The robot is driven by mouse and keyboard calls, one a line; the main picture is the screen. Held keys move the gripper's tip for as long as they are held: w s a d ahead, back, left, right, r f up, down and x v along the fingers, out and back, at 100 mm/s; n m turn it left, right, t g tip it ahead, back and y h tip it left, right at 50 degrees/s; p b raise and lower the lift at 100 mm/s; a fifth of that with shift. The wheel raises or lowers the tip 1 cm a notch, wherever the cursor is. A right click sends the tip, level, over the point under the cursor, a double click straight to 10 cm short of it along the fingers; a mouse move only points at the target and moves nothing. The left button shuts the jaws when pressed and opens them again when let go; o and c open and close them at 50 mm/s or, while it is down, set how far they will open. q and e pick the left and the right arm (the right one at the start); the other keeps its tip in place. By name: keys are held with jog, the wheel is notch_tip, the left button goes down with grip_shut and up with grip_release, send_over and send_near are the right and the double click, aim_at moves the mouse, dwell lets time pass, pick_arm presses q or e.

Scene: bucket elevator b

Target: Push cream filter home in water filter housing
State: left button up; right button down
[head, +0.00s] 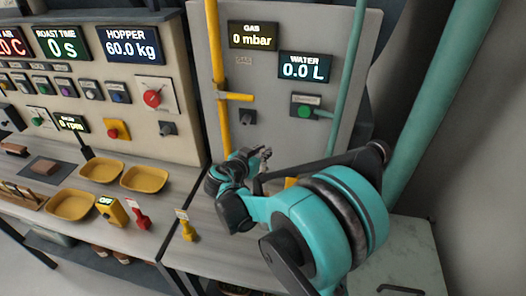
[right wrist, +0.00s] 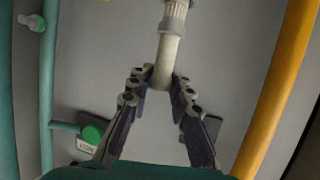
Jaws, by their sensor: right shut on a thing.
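In the right wrist view the cream filter (right wrist: 167,55) is a smooth pale rod with its rounded lower end between my right fingers. Toward the top it meets a grey collar and a paler ribbed part (right wrist: 176,9), cut off by the picture edge. I cannot tell whether that ribbed part belongs to the filter or to the water filter housing, nor how deep the filter sits. My right gripper (right wrist: 162,80) is shut on the filter's lower end. In the head view my right gripper (head: 262,157) is in front of the grey panel, and my arm hides much around it. My left gripper is not in view.
A yellow pipe (head: 217,70) and a teal pipe (head: 347,80) run down the grey panel (head: 275,95). A green button (head: 304,110) sits under the WATER display (head: 305,68), reading 0.0 L. Yellow trays (head: 145,179) and a yellow-handled tool (head: 187,232) are on the bench.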

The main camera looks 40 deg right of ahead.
jog(key=shift+f+b, duration=0.95)
jog(key=shift+f, duration=0.25)
jog(key=c, duration=1.3)
grip_release()
jog(key=shift+r, duration=0.1)
jog(key=v, duration=1.2)
